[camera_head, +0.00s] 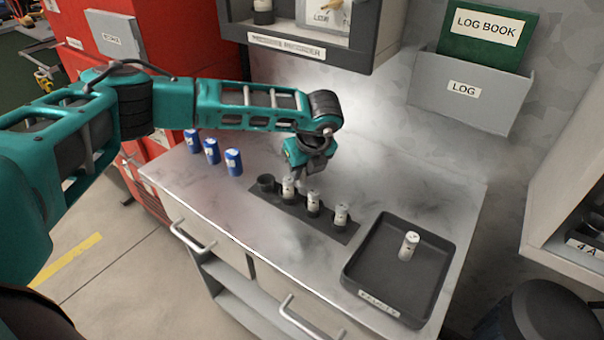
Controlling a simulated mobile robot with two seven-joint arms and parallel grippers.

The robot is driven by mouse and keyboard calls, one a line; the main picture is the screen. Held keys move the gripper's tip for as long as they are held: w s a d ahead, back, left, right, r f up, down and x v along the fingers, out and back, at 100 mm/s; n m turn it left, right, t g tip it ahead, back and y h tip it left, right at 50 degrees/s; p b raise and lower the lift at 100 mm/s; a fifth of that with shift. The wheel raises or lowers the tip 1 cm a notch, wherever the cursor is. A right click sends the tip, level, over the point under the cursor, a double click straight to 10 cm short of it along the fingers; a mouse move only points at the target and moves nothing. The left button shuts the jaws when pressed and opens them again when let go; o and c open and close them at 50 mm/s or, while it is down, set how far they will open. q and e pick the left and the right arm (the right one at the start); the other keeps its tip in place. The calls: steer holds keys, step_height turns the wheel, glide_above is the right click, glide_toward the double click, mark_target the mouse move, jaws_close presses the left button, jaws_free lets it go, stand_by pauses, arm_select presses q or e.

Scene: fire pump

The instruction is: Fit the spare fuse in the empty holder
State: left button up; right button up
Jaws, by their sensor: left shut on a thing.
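A dark strip on the bench top holds a row of round fuse holders. The leftmost holder (266,183) is empty. White fuses stand upright in the others: one in the second holder (288,187), one in the third (313,199) and one in the rightmost (341,213). Another white fuse (409,246) stands in the dark tray (445,278) at the right. My left gripper (301,185) points down at the second holder, shut, with its fingertips at that fuse's right side. The fingers partly hide the grip. My right gripper is out of view.
Several blue cylinders (233,162) stand at the bench's back left. A grey shelf unit (310,55) and a log book pocket (465,92) hang on the wall behind. The bench front left of the tray is clear.

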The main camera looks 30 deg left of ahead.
arm_select(q)
jaws_close()
steer(key=shift+r, duration=0.15)
step_height(320, 180, up, 20)
stand_by(0.4)
